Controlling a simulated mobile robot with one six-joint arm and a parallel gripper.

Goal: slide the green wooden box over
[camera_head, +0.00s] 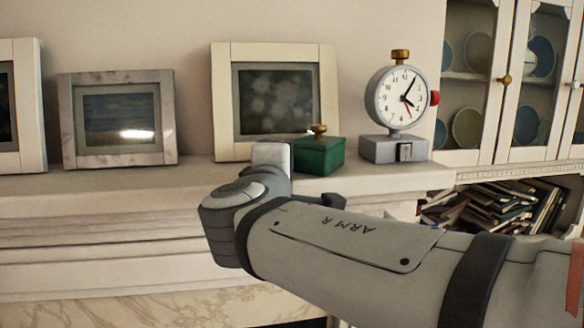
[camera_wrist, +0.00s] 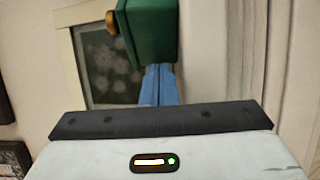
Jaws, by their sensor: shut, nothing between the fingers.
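The green wooden box (camera_head: 318,158) with a brass knob on its lid stands upright on the mantel shelf, in front of a cream picture frame. It also shows, turned sideways, at the top of the wrist view (camera_wrist: 152,32). My gripper (camera_wrist: 158,72) shows there as blue fingers, shut and empty, with their tips right at the side of the box. I cannot tell whether they touch it. In the head view my wrist is just left of and in front of the box, and the fingers are hidden.
The cream picture frame (camera_head: 226,105) stands behind the box, and a marbled frame (camera_head: 120,158) stands further left. A clock on a grey base (camera_head: 380,150) stands close on the box's right. The shelf (camera_head: 110,185) is clear between the marbled frame and my wrist.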

